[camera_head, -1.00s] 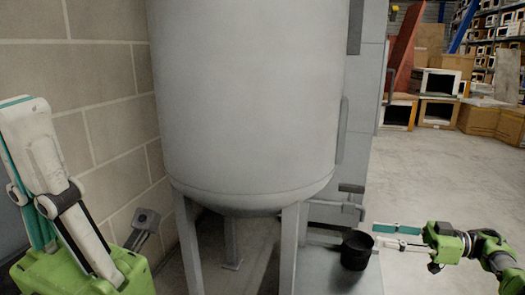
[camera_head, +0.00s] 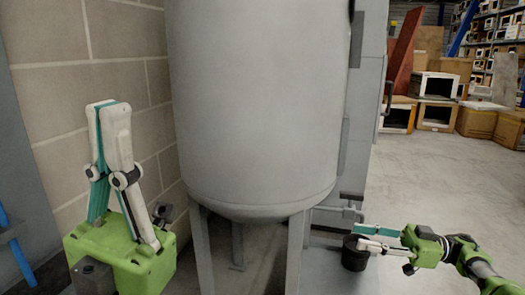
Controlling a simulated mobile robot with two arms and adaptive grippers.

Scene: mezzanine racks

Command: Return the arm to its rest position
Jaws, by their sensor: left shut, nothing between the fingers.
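My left gripper (camera_head: 108,106) is large and close at the left, upright in front of the block wall. Its white and teal fingers are together and hold nothing. My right gripper (camera_head: 361,236) comes in from the right edge, level, with its fingers pointing left. A gap shows between its teal upper finger and white lower finger. The finger ends overlap the black bucket (camera_head: 353,259) in the picture; I cannot tell whether they touch it. The bucket stands upright on a low grey slab.
A big grey tank (camera_head: 258,100) on legs fills the middle. A pipe (camera_head: 338,213) sticks out above the bucket. A block wall (camera_head: 125,55) is at the left.

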